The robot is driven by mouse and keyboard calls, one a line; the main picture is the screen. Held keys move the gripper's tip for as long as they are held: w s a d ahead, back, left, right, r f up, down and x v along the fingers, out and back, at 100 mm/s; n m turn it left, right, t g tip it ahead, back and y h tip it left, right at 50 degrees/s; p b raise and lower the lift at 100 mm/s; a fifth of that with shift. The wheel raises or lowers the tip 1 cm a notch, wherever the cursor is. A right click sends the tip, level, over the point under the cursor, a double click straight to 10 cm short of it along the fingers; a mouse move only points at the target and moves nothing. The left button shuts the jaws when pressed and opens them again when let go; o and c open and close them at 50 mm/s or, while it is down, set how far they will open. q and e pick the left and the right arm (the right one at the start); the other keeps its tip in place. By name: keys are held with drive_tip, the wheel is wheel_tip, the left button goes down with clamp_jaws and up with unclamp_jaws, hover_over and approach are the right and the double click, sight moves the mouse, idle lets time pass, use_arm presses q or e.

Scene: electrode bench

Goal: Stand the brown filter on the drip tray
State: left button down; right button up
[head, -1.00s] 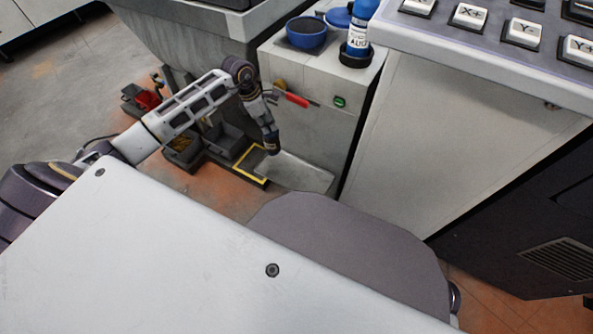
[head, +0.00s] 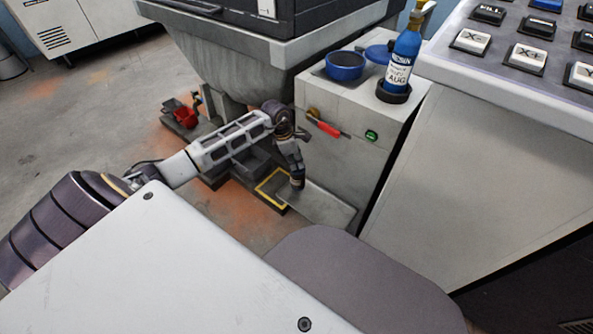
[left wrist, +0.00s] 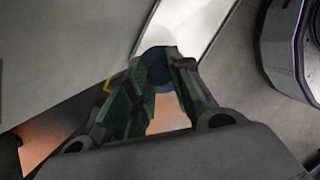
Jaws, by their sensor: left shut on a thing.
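My left gripper (head: 296,168) reaches down low beside the grey cabinet. It is shut on a small upright cylinder, which seems to be the brown filter (head: 298,183); little of it shows. In the left wrist view its round dark-blue end (left wrist: 158,68) sits between the green-padded fingers (left wrist: 155,95). A flat pale metal tray (head: 325,208), seemingly the drip tray, lies at floor level under and right of the gripper. I cannot tell whether the filter touches it. My right gripper is not in view.
A yellow-rimmed dark bin (head: 268,190) adjoins the tray, with grey bins (head: 245,165) behind it. A keypad console (head: 520,70) stands at right.

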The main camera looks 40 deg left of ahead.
sight(298, 175)
use_arm(q)
drive_tip(key=shift+f, duration=0.1)
idle(0.3)
drive_tip(key=shift+f+b, duration=0.3)
drive_tip(key=shift+f, duration=0.35)
wheel_tip(298, 175, down, 2)
drive_tip(key=shift+f+b, duration=0.1)
drive_tip(key=shift+b, duration=0.3)
drive_tip(key=shift+f, duration=0.1)
drive_tip(key=c, duration=1.3)
unclamp_jaws()
